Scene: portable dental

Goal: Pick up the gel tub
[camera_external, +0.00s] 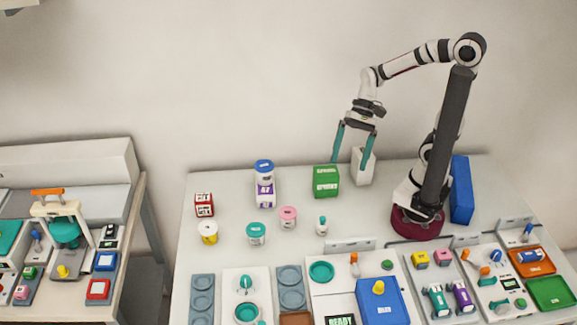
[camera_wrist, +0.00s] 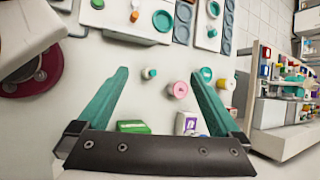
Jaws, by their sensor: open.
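Several round tubs stand on the white bench, and I cannot read which is the gel tub. In the wrist view the teal-lidded tub (camera_wrist: 206,73) and pink-lidded tub (camera_wrist: 178,90) show beyond the fingers. My gripper (camera_external: 349,166) is open and empty, pointing down at the back of the bench near the green box. Its two teal fingers also show in the wrist view (camera_wrist: 158,73).
A green box (camera_external: 326,182) and a white container (camera_external: 362,168) stand near my fingers. A small teal-capped bottle (camera_external: 322,226) stands in front of the green box. A red-and-white box (camera_external: 204,205) is at left. Trays and fixtures fill the front edge.

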